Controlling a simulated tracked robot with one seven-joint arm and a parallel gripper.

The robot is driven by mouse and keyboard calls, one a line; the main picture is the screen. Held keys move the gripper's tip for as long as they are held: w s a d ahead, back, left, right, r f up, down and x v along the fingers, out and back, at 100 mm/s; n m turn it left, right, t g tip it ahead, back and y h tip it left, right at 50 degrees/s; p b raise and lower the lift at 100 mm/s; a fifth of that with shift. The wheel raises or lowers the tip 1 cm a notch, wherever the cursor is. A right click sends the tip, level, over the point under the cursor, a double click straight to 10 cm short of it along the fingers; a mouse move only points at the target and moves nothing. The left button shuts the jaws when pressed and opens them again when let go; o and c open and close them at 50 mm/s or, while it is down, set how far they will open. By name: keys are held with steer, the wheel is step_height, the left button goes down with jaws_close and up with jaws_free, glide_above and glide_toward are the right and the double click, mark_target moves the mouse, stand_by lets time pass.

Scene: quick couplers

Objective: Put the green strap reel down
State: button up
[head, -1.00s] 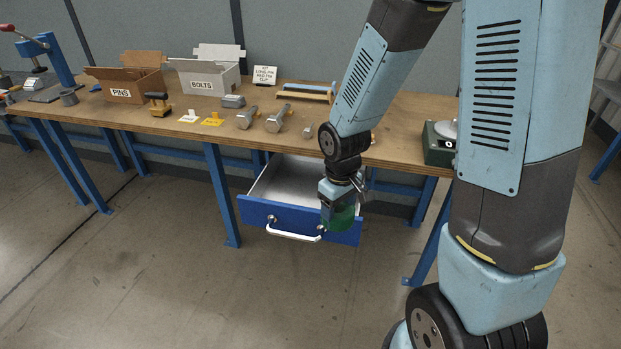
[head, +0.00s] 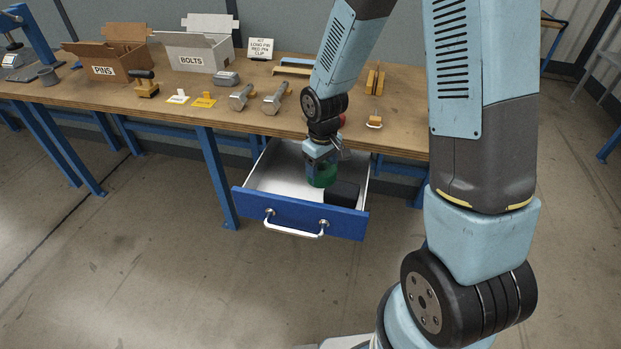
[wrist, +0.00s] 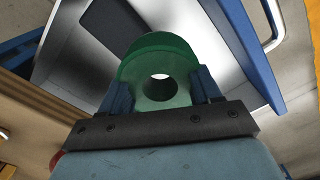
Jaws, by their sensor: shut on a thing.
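The green strap reel (head: 321,176) is in my gripper (head: 322,160), within the outline of the open drawer in the head view. In the wrist view the reel (wrist: 158,75) sits between the two blue fingers of my gripper (wrist: 162,92), its round centre hole showing. The fingers press on it from both sides. The blue-fronted drawer (head: 300,215) is pulled out under the bench and has a pale inside. I cannot tell whether the reel touches the drawer floor.
A black block-like thing (head: 342,193) lies in the drawer, right of the reel. The wooden bench (head: 225,118) is just behind, carrying a PINS box (head: 104,70), a BOLTS box (head: 192,59) and several bolts and fittings. The drawer's left part looks clear.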

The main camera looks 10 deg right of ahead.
glide_above(311, 186)
step_height(311, 186, down, 7)
steer(key=shift+s+d+r, duration=0.1)
steer(key=shift+r, duration=0.1)
steer(key=shift+f, duration=1.65)
steer(key=shift+f, duration=0.1)
steer(key=o, duration=1.2)
